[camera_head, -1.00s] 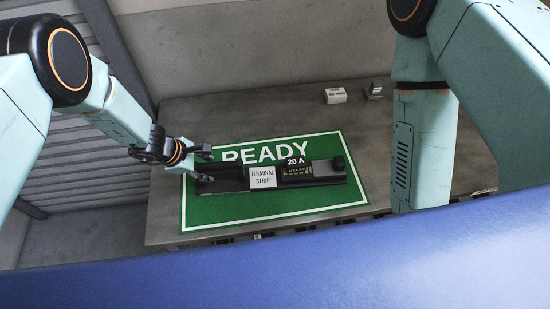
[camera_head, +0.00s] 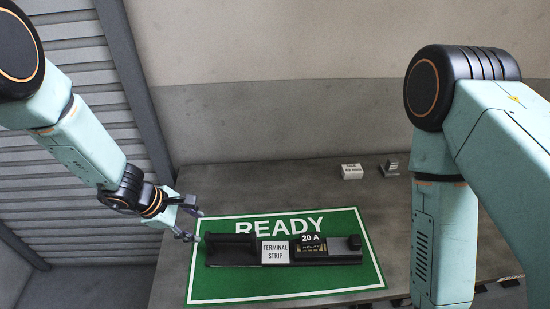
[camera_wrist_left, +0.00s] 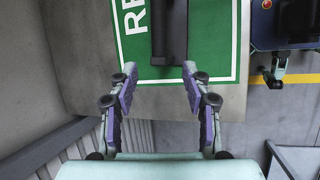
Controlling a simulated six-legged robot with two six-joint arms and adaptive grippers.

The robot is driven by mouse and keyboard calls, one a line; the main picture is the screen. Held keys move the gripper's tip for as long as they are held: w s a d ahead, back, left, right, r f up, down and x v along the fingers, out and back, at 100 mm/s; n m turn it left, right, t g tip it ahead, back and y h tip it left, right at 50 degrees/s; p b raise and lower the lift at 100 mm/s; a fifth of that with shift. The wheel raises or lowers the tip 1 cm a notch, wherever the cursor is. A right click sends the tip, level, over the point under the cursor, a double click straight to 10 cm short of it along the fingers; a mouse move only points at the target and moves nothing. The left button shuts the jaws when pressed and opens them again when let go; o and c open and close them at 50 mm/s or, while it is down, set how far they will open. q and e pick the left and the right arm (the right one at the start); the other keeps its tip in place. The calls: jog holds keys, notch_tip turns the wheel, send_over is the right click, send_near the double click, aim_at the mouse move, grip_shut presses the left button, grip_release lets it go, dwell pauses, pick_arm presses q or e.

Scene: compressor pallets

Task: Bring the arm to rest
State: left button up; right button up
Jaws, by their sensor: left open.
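My left gripper (camera_head: 190,220) is open and empty in the head view, just left of the black terminal strip unit (camera_head: 230,250). In the left wrist view its two fingers (camera_wrist_left: 158,92) stand apart with nothing between them. The unit, with a white "TERMINAL STRIP" label and a "20 A" block, lies on the green READY mat (camera_head: 300,290). One end of the unit (camera_wrist_left: 168,30) shows beyond the fingertips in the wrist view. My right arm comes down at the right of the head view; its gripper is not in view.
The mat lies on a grey bench top (camera_head: 240,185). A small white box (camera_head: 352,171) and a small grey part (camera_head: 390,168) stand at its back. A ribbed wall (camera_head: 60,190) is at the left.

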pick_arm(q)
jog(key=s+a+f+m+y+b, duration=0.2)
jog(key=s+a+f+m, duration=0.1)
jog(key=s+f, duration=0.1)
jog(key=s+a+f+m+g+y+b, duration=0.1)
jog(key=s+a+f+m+y+b, duration=0.1)
jog(key=s+a+f, duration=0.2)
jog(key=s+a+f+m+y+b, duration=0.2)
jog(key=s+a+f+m, duration=0.1)
jog(key=s, duration=0.3)
jog(key=shift+s+a+f+m+y+b, duration=0.3)
jog(key=shift+a+f, duration=0.2)
jog(key=s+d+f+m+h+b, duration=0.1)
jog(key=s+d+f+m+b, duration=0.1)
jog(key=s+f+b, duration=0.7)
jog(key=s+d+f+m+g+b, duration=0.1)
jog(key=s+d+f+m+b, duration=0.1)
jog(key=s+f+m+b, duration=0.3)
jog(key=s+f+b, duration=0.4)
jog(key=shift+d+f+m+g+h, duration=0.25)
jog(key=shift+f+m+g+h, duration=0.05)
jog(key=shift+h, duration=0.1)
